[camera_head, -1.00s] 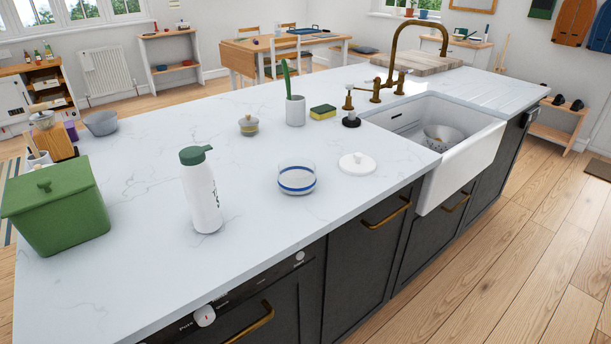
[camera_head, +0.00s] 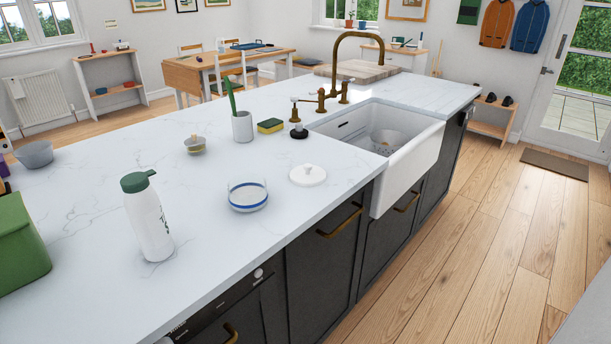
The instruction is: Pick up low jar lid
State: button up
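A low round white lid with a small knob (camera_head: 308,175) lies on the white marble counter (camera_head: 200,240), near its front edge and left of the sink. Just left of it stands a low glass jar with a blue band (camera_head: 248,196); the jar has no lid on it. The lid and jar are apart. My gripper is not in view.
A white bottle with a green cap (camera_head: 148,218) stands left of the jar. A green bin (camera_head: 20,247) is at the far left. Behind are a small pot (camera_head: 195,145), a white cup with a plant (camera_head: 242,126) and a sponge (camera_head: 270,126). The sink (camera_head: 400,165) holds a colander. Wooden floor lies clear at right.

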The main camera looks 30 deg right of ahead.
aim_at(307, 174)
jog(key=z, duration=0.75)
jog(key=i+l+z, duration=0.35)
jog(key=i+z, duration=0.15)
jog(key=i, duration=0.2)
jog(key=i+j, duration=0.1)
jog(key=i, duration=0.2)
jog(key=i+j, duration=0.1)
jog(key=i, duration=0.25)
